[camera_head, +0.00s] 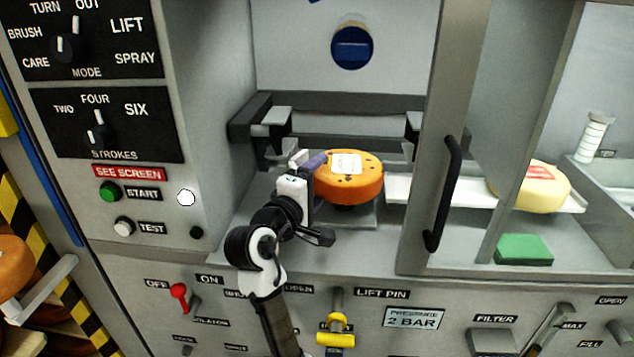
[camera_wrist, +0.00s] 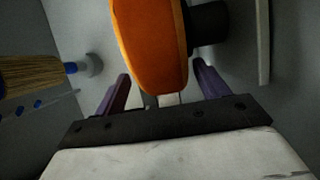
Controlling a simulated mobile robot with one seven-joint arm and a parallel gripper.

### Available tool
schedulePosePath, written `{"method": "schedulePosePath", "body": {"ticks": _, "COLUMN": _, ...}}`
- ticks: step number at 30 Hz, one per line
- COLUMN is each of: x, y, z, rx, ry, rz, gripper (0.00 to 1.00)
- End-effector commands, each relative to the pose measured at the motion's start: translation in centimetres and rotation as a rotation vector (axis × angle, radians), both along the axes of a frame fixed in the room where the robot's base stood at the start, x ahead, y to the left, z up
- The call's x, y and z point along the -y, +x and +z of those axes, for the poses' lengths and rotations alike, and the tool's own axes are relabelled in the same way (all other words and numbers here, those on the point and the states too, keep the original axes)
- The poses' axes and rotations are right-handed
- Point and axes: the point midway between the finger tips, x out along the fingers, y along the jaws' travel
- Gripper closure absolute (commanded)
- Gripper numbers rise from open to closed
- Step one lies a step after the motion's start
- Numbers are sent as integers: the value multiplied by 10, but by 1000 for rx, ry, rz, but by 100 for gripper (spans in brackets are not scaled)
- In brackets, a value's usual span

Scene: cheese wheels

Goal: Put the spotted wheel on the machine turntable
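The spotted wheel (camera_head: 349,184) is orange with dark spots and a white label on top. It lies flat inside the machine, with a dark round support below it, mostly hidden in the head view. In the wrist view the wheel (camera_wrist: 152,45) stands on edge, its underside against the dark support (camera_wrist: 207,28), which appears to be the turntable. My gripper (camera_head: 314,163) is at the wheel's left side. In the wrist view my gripper (camera_wrist: 163,88) has its purple fingers apart, one on each side of the wheel's rim, with visible gaps.
A pale yellow wheel (camera_head: 545,188) sits on a white shelf (camera_head: 425,190) at right, beyond the door with a black handle (camera_head: 443,195). A green block (camera_head: 524,249) lies below it. A brush (camera_wrist: 35,80) is close by in the wrist view. A control panel (camera_head: 85,125) is at left.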

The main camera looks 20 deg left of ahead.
Motion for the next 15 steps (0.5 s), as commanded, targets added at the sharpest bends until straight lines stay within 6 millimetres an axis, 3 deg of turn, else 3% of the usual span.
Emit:
{"method": "schedulePosePath", "body": {"ticks": 10, "x": -1, "y": -2, "z": -5, "rx": -10, "ry": -1, "rz": 0, "gripper": 25}}
{"method": "schedulePosePath", "body": {"ticks": 15, "x": -5, "y": -26, "z": -5, "rx": -7, "ry": 0, "rz": 4, "gripper": 25}}
